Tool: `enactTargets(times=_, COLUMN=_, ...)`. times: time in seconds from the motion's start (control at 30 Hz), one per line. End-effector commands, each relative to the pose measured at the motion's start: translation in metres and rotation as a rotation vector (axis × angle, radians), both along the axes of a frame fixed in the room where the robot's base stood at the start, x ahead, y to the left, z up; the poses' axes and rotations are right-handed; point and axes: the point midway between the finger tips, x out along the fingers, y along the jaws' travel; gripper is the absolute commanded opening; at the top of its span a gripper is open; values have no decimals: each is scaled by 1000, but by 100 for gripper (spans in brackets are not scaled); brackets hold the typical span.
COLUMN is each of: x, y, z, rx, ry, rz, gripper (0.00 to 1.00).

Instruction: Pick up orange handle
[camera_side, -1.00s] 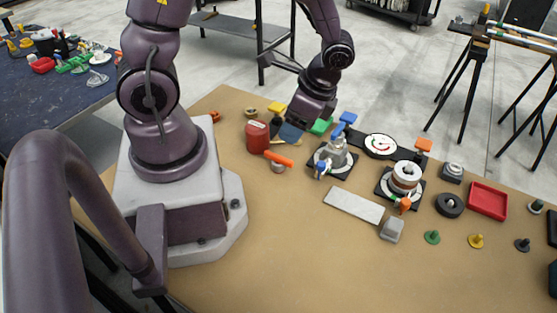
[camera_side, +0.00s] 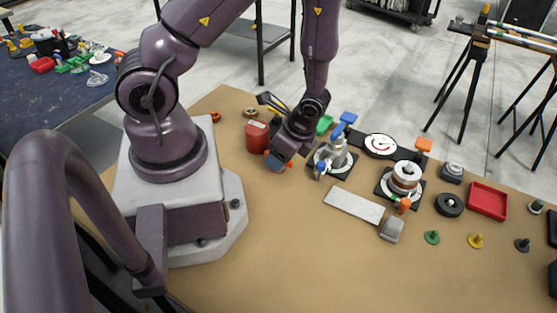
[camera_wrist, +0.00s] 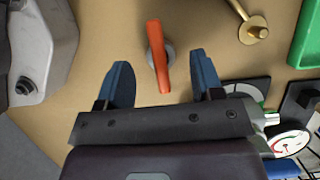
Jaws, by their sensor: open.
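The orange handle (camera_wrist: 157,55) is a bar on a round grey base (camera_wrist: 168,52). In the wrist view it runs nearly straight up the picture, its near end reaching between the fingertips. My gripper (camera_wrist: 160,80) is open, with one blue finger on each side of the handle and space on both sides. Nothing is held. In the side view my gripper (camera_side: 278,160) hangs low over the handle and hides most of it. A bit of orange (camera_side: 290,164) shows beside the fingers.
A red canister (camera_side: 257,136) stands just left of my gripper. A valve fixture on a black plate (camera_side: 333,160) stands close on the right.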

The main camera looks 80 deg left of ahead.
Motion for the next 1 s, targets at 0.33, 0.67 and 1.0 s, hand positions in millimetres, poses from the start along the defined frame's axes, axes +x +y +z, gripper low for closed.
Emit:
enactTargets(times=0.33, x=-8, y=8, z=-27, rx=0, ry=-2, rz=1, gripper=60)
enactTargets(times=0.67, x=-8, y=8, z=-27, rx=0, ry=-2, rz=1, gripper=24)
enactTargets(times=1.0, x=-7, y=8, z=-26, rx=0, ry=-2, rz=1, gripper=7)
